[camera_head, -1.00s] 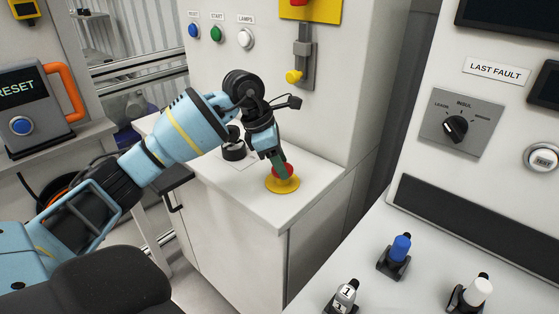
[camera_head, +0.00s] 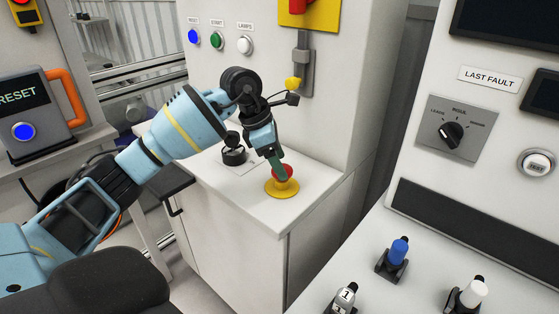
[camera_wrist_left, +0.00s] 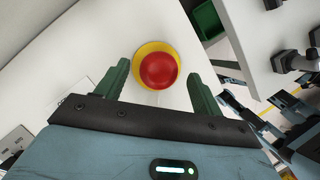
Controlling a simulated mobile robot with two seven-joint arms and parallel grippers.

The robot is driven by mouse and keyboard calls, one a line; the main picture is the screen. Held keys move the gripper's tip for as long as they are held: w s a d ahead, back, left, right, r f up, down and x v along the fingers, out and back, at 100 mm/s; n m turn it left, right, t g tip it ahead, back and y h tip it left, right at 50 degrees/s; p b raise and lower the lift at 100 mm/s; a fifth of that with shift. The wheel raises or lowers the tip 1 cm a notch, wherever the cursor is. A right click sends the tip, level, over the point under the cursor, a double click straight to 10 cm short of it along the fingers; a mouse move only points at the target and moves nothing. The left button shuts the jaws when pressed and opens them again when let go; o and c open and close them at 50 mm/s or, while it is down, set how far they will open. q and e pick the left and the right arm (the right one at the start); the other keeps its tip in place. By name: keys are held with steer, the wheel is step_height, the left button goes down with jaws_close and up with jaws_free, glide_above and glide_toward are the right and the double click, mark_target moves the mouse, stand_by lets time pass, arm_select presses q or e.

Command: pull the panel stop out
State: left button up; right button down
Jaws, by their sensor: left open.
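The panel stop is a red mushroom button (camera_head: 284,172) on a yellow base (camera_head: 282,189), on the white cabinet's top near its front corner. My left gripper (camera_head: 278,163) comes down to it from the upper left, its green fingers at the red head. In the left wrist view the red head (camera_wrist_left: 159,70) and its yellow ring lie between the two fingertips of the open left gripper (camera_wrist_left: 158,69). A gap shows on each side of the head there. My right gripper is not in view.
A black knob (camera_head: 233,156) stands on the cabinet top behind my wrist. A yellow-tipped lever (camera_head: 293,84) and lamp buttons are on the upright panel. At right, a console (camera_head: 400,215) carries a blue-capped switch (camera_head: 399,250) and others.

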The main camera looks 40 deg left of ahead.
arm_select(q)
steer(key=v, duration=0.7)
stand_by(0.5)
